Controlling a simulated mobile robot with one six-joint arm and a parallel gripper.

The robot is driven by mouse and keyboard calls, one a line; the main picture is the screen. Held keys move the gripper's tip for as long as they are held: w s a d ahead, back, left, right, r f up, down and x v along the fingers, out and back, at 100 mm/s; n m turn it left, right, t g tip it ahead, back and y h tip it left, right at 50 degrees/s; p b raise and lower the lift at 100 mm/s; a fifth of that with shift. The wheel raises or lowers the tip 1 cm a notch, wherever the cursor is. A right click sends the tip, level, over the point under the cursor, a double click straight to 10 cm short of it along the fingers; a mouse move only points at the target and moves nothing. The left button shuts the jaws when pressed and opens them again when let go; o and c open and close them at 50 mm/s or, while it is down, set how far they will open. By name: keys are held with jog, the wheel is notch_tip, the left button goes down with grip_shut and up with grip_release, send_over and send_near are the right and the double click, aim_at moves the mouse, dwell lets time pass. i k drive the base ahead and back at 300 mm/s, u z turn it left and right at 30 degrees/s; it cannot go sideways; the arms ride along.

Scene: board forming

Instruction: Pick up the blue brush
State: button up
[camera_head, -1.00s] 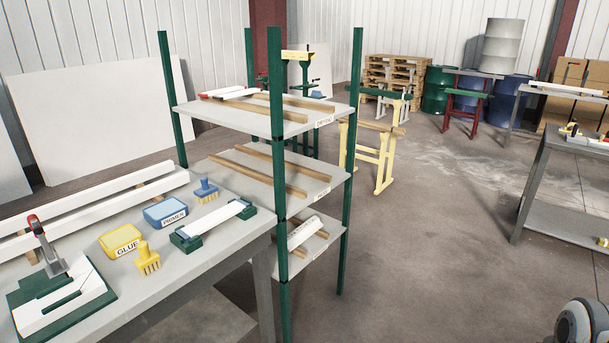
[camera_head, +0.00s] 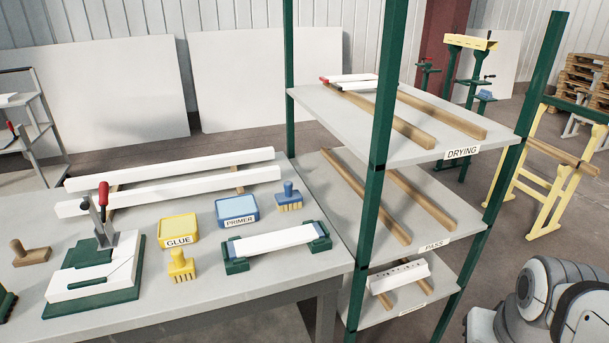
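The blue brush (camera_head: 288,198) stands upright on the grey workbench, bristles down, with a blue handle and tan bristles. It is just right of the blue tray labelled PRIMER (camera_head: 237,210) and behind a white board held in green end blocks (camera_head: 276,242). A yellow brush (camera_head: 181,265) stands in front of the yellow tray labelled GLUE (camera_head: 178,230). My arm's grey and white links show at the lower right, well away from the brush. My gripper is not in view.
A green-posted shelf (camera_head: 372,200) labelled DRYING and PASS stands right of the bench. A green jig with a red-handled clamp (camera_head: 104,200) is at the bench's left. Long white boards (camera_head: 170,180) lie behind the trays.

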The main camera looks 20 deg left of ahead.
aim_at(288, 199)
jog(key=u, duration=0.7)
jog(key=i, duration=1.15)
jog(key=u, duration=0.55)
jog(key=k, duration=0.8)
jog(key=u, duration=0.15)
jog(key=i, duration=0.85)
jog(key=z, duration=0.05)
